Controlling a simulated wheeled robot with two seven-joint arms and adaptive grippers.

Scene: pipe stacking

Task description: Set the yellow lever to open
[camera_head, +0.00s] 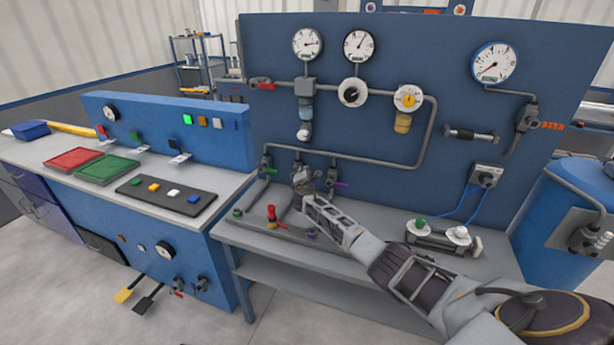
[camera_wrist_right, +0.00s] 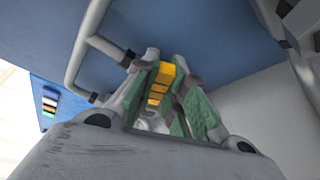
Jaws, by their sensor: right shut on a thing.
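The yellow lever (camera_wrist_right: 160,84) shows in the right wrist view between the two green-padded fingers of my right gripper (camera_wrist_right: 165,76), which is shut on it. In the head view my right gripper (camera_head: 301,174) is at the lower pipe run, in front of the blue panel. There the gripper hides the yellow lever and its valve. The exact angle of the lever is hard to tell. My left gripper is not in view.
A purple-handled valve (camera_head: 340,184) sits just right of my gripper, and a grey pipe (camera_head: 345,158) runs above it. A red valve (camera_head: 271,213) stands on the bench below. Gauges and the blue panel (camera_head: 390,160) are behind.

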